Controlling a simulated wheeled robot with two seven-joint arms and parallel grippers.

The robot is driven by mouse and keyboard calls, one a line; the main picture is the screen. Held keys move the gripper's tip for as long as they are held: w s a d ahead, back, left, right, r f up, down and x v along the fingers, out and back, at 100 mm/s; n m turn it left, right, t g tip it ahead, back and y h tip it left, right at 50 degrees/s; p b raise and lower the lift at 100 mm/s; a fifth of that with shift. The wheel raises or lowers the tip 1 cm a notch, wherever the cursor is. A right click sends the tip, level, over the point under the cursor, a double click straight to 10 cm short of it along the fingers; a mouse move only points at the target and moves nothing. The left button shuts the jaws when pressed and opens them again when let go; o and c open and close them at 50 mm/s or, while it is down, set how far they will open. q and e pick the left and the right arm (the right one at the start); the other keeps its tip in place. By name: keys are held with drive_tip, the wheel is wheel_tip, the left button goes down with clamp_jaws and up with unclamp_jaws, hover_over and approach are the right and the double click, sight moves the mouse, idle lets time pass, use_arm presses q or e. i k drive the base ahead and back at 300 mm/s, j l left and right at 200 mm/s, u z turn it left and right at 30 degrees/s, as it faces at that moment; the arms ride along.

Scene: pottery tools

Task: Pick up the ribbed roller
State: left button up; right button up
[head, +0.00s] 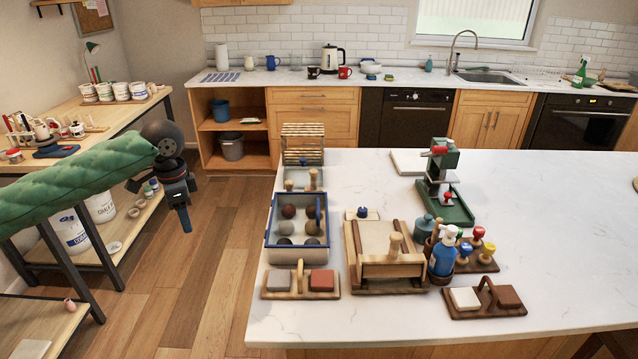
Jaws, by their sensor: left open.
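I cannot make out the ribbed roller for certain. Candidates too small to tell include a pale rounded piece (291,256) at the front of the blue-rimmed tray (268,238) and the wooden-handled pieces (290,184) at the back left of the white worktop. My left gripper (186,222), on a green-sleeved arm from the left, is open and empty. It points down over the floor, left of the worktop and apart from everything on it. My right gripper is out of view.
The worktop (560,240) is clear on its right side. A shelf table (100,112) stands at left.

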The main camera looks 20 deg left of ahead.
sight(314, 173)
drive_tip(key=i+l, duration=0.95)
drive_tip(key=i, duration=0.25)
